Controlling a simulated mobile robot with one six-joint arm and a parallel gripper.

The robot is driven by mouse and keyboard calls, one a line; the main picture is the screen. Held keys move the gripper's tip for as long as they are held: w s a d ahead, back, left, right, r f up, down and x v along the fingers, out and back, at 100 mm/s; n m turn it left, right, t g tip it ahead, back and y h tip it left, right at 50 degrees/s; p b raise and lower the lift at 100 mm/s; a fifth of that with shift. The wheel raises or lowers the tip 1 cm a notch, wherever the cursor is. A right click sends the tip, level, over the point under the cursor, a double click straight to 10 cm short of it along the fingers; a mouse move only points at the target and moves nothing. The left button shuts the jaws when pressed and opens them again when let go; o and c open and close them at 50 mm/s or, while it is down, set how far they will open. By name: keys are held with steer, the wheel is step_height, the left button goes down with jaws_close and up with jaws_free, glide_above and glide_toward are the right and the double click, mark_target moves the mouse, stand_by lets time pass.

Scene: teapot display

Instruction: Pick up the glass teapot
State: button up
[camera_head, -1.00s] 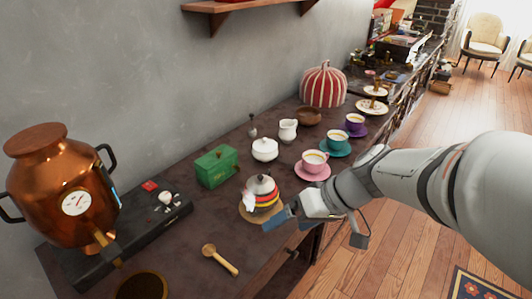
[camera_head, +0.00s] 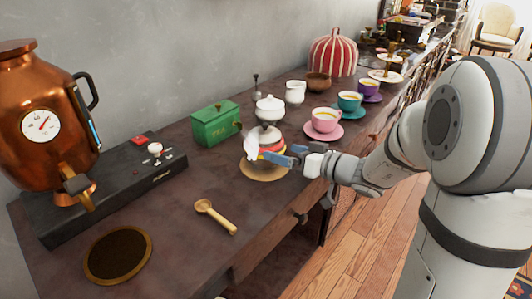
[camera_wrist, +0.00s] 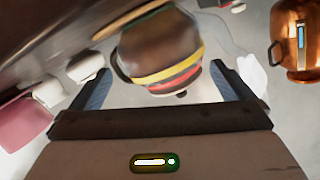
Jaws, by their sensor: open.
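In the wrist view the banded body (camera_wrist: 163,50) fills the space between the two spread fingers (camera_wrist: 161,70). My gripper is open around or just short of the pot. Whether a finger touches it, I cannot tell.
A white lidded bowl (camera_head: 269,108) stands close behind the teapot, a green tea box (camera_head: 215,123) behind left. A pink cup (camera_head: 325,119) is to the right. A gold scoop (camera_head: 215,216) lies in front left. A copper urn (camera_head: 45,135) stands far left.

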steer(key=x, duration=0.4)
steer(key=shift+w+a, duration=0.15)
steer(key=shift+a, duration=0.25)
steer(key=shift+r, duration=0.1)
steer(key=c, duration=1.1)
steer(key=shift+c, duration=0.2)
steer(key=shift+r+p, duration=0.9)
steer(key=shift+r, duration=4)
